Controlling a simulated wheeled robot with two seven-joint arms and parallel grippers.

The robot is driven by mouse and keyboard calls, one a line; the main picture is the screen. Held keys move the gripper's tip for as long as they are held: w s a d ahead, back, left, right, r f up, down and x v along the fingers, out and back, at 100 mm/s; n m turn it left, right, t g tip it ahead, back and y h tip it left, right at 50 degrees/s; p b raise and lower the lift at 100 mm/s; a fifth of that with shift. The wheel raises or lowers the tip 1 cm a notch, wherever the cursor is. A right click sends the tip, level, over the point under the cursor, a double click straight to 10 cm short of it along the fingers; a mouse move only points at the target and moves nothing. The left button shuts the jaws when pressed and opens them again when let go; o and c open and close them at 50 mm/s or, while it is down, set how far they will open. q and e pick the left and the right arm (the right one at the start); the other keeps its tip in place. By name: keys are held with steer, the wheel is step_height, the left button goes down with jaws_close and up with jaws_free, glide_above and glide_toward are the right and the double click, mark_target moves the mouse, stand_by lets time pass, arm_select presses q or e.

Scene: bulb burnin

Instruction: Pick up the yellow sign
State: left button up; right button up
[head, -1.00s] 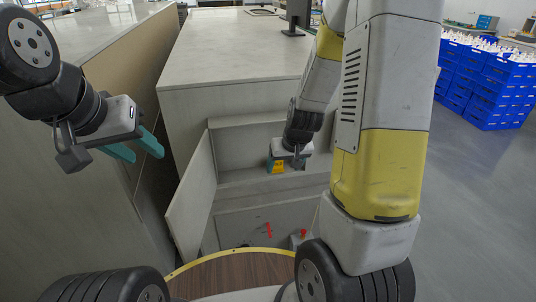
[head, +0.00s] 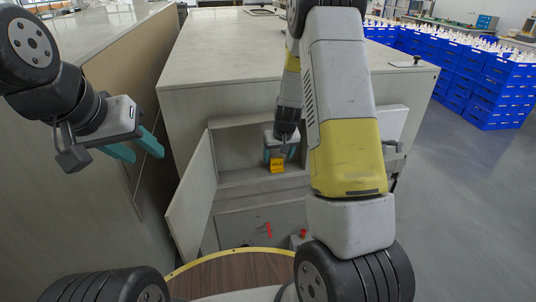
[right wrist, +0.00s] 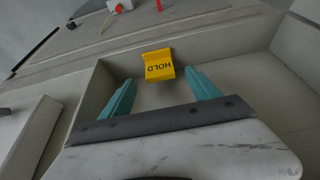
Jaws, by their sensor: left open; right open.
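The yellow sign (head: 277,165) stands on a shelf inside the open cabinet, in the middle of the head view. In the right wrist view the yellow sign (right wrist: 158,64) reads "HOLD" upside down and lies just beyond the fingertips, across the gap between them. My right gripper (head: 281,155) is open, with its teal fingers at the sign; in its wrist view the right gripper (right wrist: 160,82) holds nothing between its fingers. My left gripper (head: 143,150) is open and empty at the left, beside the tall grey panel.
The cabinet door (head: 192,196) stands open at the left of the shelf. Below the shelf are a red handle (head: 267,229) and a red knob (head: 303,234). The counter top (head: 235,50) lies above the cabinet. Stacked blue crates (head: 500,90) stand at the far right.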

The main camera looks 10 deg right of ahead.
mark_target(277, 159)
steer(key=x, duration=0.5)
steer(key=c, duration=1.4)
